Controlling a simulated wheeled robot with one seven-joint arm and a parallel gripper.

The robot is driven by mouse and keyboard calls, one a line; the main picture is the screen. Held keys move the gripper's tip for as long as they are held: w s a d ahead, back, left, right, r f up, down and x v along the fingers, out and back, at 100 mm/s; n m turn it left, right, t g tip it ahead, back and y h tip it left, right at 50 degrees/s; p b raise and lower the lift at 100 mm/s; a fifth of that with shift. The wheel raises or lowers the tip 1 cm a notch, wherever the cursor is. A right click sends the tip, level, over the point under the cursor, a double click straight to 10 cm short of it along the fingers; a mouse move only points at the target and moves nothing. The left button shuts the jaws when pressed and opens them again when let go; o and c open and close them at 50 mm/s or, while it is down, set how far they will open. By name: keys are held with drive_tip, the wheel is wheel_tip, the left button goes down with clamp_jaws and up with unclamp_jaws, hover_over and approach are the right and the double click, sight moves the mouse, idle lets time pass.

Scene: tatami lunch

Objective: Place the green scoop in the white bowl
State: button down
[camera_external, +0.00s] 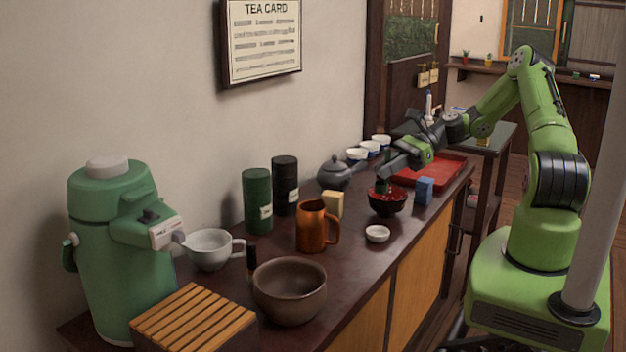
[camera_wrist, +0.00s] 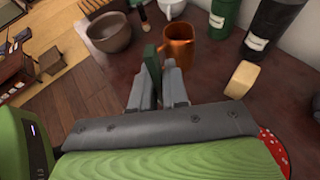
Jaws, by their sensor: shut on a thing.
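My gripper (camera_external: 385,176) is shut on the green scoop, above the red-and-black bowl (camera_external: 388,208) in the external view. In the wrist view the green scoop (camera_wrist: 152,66) shows as a dark green piece between the fingers (camera_wrist: 157,84) and sticks out past their tips. In the external view only a small dark part of the scoop (camera_external: 382,187) shows below the fingers. The small white bowl (camera_external: 377,234) stands on the counter, in front of the red-and-black bowl and apart from the gripper. I cannot make it out in the wrist view.
Around the white bowl are an orange mug (camera_external: 311,228), a blue block (camera_external: 424,191), a yellowish block (camera_external: 334,204) and a brown bowl (camera_external: 289,292). Dark canisters (camera_external: 257,203) stand by the wall. A red tray (camera_external: 446,167) lies behind. The counter's front edge is close.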

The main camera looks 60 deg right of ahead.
wheel_tip(320, 180, down, 2)
drive_tip(key=shift+w+f, duration=0.1)
drive_tip(key=shift+f, duration=0.1)
wheel_tip(320, 180, down, 10)
drive_tip(key=b, duration=0.4)
drive_tip(key=shift+f, duration=0.15)
drive_tip(key=c, duration=1.1)
unclamp_jaws()
